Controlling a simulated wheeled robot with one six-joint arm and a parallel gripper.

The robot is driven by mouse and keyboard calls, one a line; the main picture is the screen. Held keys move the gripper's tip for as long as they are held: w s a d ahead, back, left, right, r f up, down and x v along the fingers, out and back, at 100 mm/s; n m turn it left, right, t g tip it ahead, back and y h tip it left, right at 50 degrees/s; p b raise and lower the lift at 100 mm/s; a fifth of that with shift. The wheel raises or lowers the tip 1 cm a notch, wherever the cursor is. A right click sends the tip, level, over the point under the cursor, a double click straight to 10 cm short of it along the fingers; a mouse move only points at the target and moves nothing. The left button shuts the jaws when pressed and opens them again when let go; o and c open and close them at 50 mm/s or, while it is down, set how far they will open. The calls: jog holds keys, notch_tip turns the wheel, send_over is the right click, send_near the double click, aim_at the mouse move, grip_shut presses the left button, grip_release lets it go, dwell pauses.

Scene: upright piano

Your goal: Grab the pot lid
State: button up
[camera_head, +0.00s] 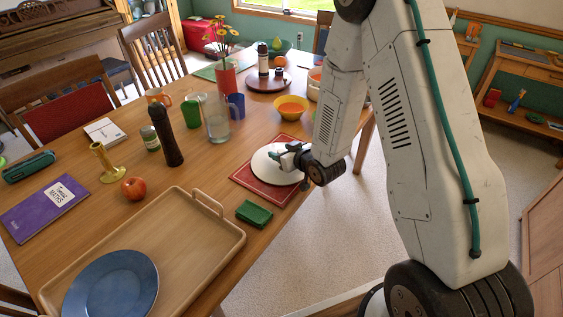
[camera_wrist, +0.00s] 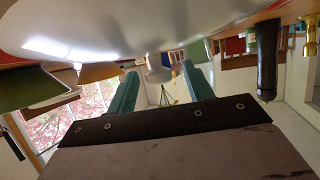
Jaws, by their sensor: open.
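The pot lid (camera_head: 268,170) is a white round disc lying on a red mat (camera_head: 247,182) at the table's right edge. In the wrist view its pale underside-like curved surface (camera_wrist: 110,30) fills the top of the picture, and a small grey knob (camera_wrist: 158,70) sticks out from it. My gripper (camera_head: 285,155) is over the lid in the head view, its green fingers low at the lid's middle. In the wrist view my gripper (camera_wrist: 161,82) is open, with one finger on each side of the knob and gaps visible between. The exact finger contact is hidden in the head view.
A wooden tray (camera_head: 205,250) with a blue plate (camera_head: 110,285) is at the front.

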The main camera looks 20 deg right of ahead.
jog(key=shift+x, duration=1.2)
grip_shut()
